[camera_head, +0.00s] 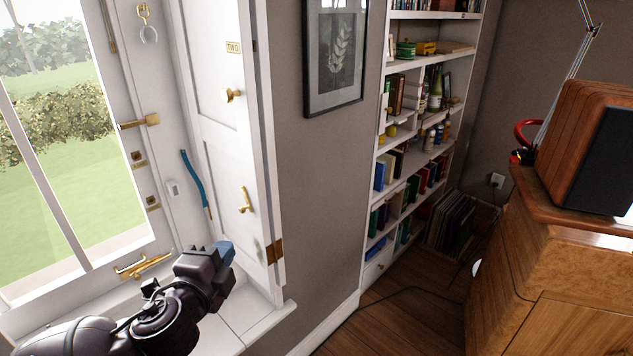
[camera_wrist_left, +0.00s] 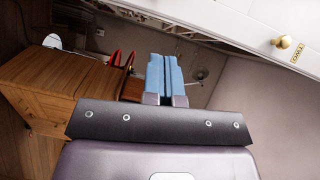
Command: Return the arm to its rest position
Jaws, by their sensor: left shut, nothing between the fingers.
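My left gripper (camera_head: 226,252) is at the lower left of the head view, with its arm coming in from the bottom left. It is over the window sill (camera_head: 250,318), in front of the white shutter panel (camera_head: 225,165). Its blue fingers also show in the left wrist view (camera_wrist_left: 165,75), pressed together with nothing between them. Whether the gripper touches the shutter cannot be told. My right gripper is not in either view.
A window (camera_head: 70,150) with brass fittings is at the left. A bookcase (camera_head: 368,270) stands beyond the framed picture (camera_head: 335,55). A wooden cabinet (camera_head: 570,260) bearing a brown box-shaped object (camera_head: 580,140) is at the right.

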